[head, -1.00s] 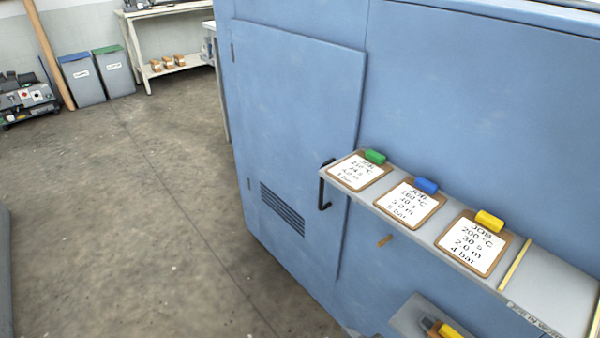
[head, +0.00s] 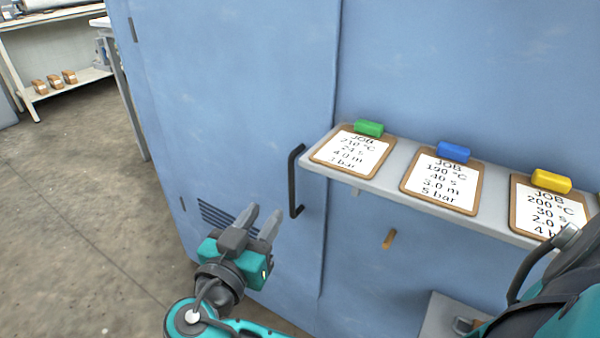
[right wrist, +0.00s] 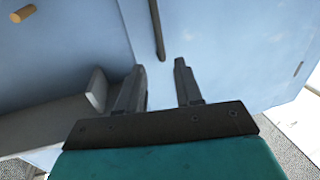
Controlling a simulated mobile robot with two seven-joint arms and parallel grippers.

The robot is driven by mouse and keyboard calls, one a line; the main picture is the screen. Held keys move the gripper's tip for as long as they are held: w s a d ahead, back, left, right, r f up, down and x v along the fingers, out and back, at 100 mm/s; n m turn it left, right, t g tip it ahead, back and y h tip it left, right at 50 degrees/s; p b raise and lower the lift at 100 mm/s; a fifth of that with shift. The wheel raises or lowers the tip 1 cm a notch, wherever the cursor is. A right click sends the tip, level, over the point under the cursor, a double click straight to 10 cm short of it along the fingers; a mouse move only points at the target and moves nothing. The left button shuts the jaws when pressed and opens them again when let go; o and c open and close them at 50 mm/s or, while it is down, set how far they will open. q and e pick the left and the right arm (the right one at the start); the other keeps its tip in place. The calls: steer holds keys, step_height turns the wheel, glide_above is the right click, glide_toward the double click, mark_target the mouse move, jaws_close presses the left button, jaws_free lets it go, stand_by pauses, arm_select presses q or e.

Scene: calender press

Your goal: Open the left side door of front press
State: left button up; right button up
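The blue side door (head: 240,90) of the press fills the middle left of the head view. It looks shut, with hinges at its left edge and a vent low down. Its black bar handle (head: 293,182) stands upright near the right edge. My right gripper (head: 264,215) is open and empty, below and left of the handle in the head view, and apart from it. In the right wrist view the handle (right wrist: 157,30) lies beyond the two spread fingertips (right wrist: 160,66), roughly in line with the gap between them. My left gripper is not in view.
A grey shelf (head: 398,164) with several job clipboards juts out just right of the handle. It also shows close to the gripper in the right wrist view (right wrist: 45,125). A wooden peg (head: 389,238) sticks out below. The floor (head: 70,220) at left is clear.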

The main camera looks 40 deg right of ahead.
mark_target(290, 175)
steer(key=x, duration=1.3)
steer(key=shift+w+d+r, duration=0.1)
steer(key=shift+d+r, duration=0.05)
steer(key=shift+c, duration=0.3)
jaws_close()
